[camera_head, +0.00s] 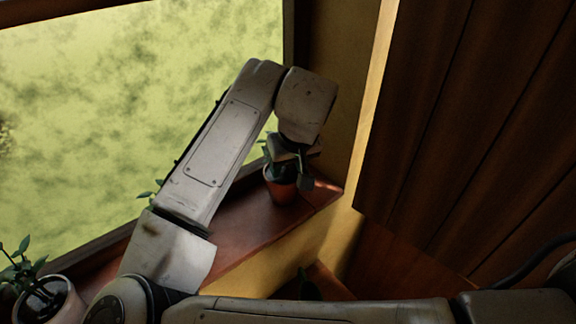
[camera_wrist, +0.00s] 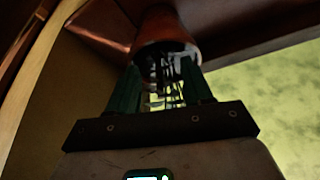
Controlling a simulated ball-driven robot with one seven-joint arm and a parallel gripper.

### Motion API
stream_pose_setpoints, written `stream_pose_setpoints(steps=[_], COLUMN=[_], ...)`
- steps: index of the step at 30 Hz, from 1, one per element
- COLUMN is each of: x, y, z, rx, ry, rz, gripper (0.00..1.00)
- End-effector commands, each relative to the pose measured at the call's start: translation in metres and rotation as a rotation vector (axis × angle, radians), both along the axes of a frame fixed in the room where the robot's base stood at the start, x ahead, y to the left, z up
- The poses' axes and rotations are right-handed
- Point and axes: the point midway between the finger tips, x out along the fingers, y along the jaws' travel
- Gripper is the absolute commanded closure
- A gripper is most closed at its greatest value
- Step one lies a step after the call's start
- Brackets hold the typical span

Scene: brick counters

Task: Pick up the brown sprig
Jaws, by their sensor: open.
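A terracotta pot (camera_head: 281,188) stands on the window sill near its right end. My gripper (camera_head: 302,172) reaches down over this pot and hides much of its top. In the wrist view the pot (camera_wrist: 163,30) shows upside down, with a pale rim. Thin dark stems, seemingly the brown sprig (camera_wrist: 168,88), stand between the two dark green fingers of my gripper (camera_wrist: 164,72). The fingers are open, one on each side of the stems. The stems' colour is hard to tell in the shade, and I cannot tell whether either finger touches them.
The reddish-brown sill (camera_head: 250,228) runs along the window, with clear space left of the pot. A white pot (camera_head: 52,304) with a leafy plant stands at the lower left. A brown panelled surface (camera_head: 440,130) rises on the right. Green leaves show behind my arm.

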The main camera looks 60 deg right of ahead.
Motion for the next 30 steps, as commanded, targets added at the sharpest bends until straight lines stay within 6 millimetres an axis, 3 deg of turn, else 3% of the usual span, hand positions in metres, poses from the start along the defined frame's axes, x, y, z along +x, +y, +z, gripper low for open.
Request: stream_pose_setpoints(steps=[3, 18, 30], x=[-0.0001, -0.0003, -0.0002], y=[0.0001, 0.0001, -0.0005], z=[0.0001, 0.0004, 0.009], rx=[0.0, 0.0, 0.0], ry=[0.0, 0.0, 0.0], rz=[0.0, 0.0, -0.001], gripper=[0.52, 1.0, 1.0])
